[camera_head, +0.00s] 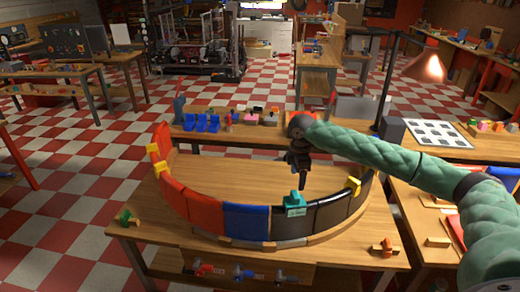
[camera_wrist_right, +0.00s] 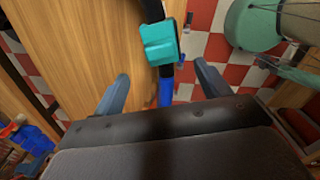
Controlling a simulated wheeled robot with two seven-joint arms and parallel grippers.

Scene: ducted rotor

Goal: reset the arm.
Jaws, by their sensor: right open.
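My right arm, green and sleeved, comes in from the right in the head view. Its dark gripper (camera_head: 301,176) hangs fingers-down over the inside of the curved duct wall. In the right wrist view the gripper's two fingers (camera_wrist_right: 163,88) are wide apart with nothing held between them. A teal clamp (camera_head: 295,204) sits on the wall's top edge at the front, just below and apart from the gripper in the head view. The teal clamp also shows in the wrist view (camera_wrist_right: 158,43), beyond the fingers. My left gripper is in neither view.
The curved wall has red (camera_head: 198,212), blue (camera_head: 246,221) and black (camera_head: 327,215) panels, with yellow clamps (camera_head: 354,184) on it. It stands on a wooden table (camera_head: 150,235). Small green (camera_head: 126,217) and orange (camera_head: 383,247) pieces lie near. Behind is a bench with blue bins (camera_head: 202,123); a copper lamp (camera_head: 428,68) stands right.

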